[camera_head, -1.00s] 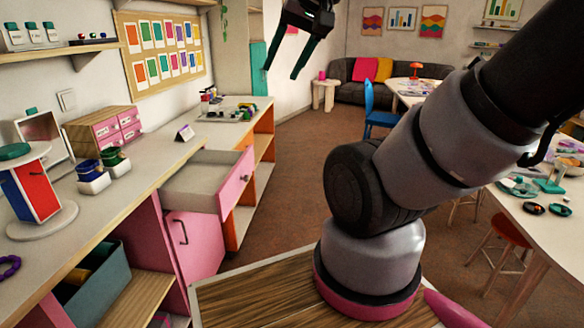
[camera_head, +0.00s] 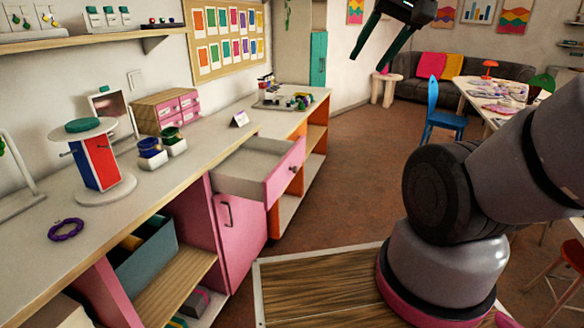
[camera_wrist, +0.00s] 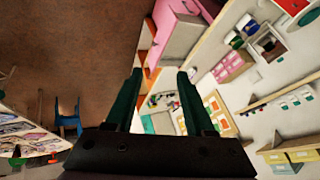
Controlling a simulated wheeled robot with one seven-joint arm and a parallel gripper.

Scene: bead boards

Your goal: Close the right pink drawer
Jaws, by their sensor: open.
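The pink drawer (camera_head: 284,174) is pulled out of the long counter, with its empty pale tray showing and a small dark knob on its pink front. It sits above a pink cupboard door (camera_head: 238,232) with a dark handle. In the wrist view the pink drawer and cupboard area (camera_wrist: 178,28) shows tilted, above the fingers. My gripper (camera_head: 371,64) is high at the top of the head view, above and right of the drawer and well apart from it. Its two dark green fingers are spread and empty, as the wrist view (camera_wrist: 159,75) also shows.
The counter (camera_head: 195,178) holds a round stand (camera_head: 97,165), paint jars, a pink small-drawer box (camera_head: 167,108) and a purple ring (camera_head: 66,229). Open floor (camera_head: 350,185) lies right of the drawer. A blue chair (camera_head: 445,115) and a craft table stand further back.

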